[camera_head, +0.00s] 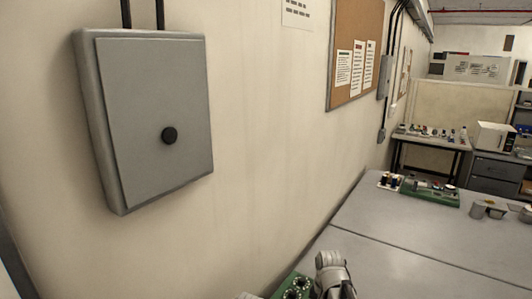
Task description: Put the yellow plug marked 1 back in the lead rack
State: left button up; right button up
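I cannot make out the yellow plug marked 1 or a lead rack for certain. A green block with dark round sockets (292,289) is cut off by the bottom edge, at the near end of the grey bench. A pale grey jointed part stands right beside it; it looks like a link of my arm, and I cannot tell which arm. No gripper fingers show in the head view.
A closed grey wall box (150,120) with a black knob hangs at left. The grey bench (400,250) runs along the wall, its middle clear. A corkboard (356,50) hangs above.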

grip_shut()
dwell(0.6)
jog(key=shift+r, duration=0.15)
dwell(0.9)
jog(key=shift+r+p, duration=2.9)
jog(key=shift+p, duration=0.15)
jog(key=shift+f, duration=0.1)
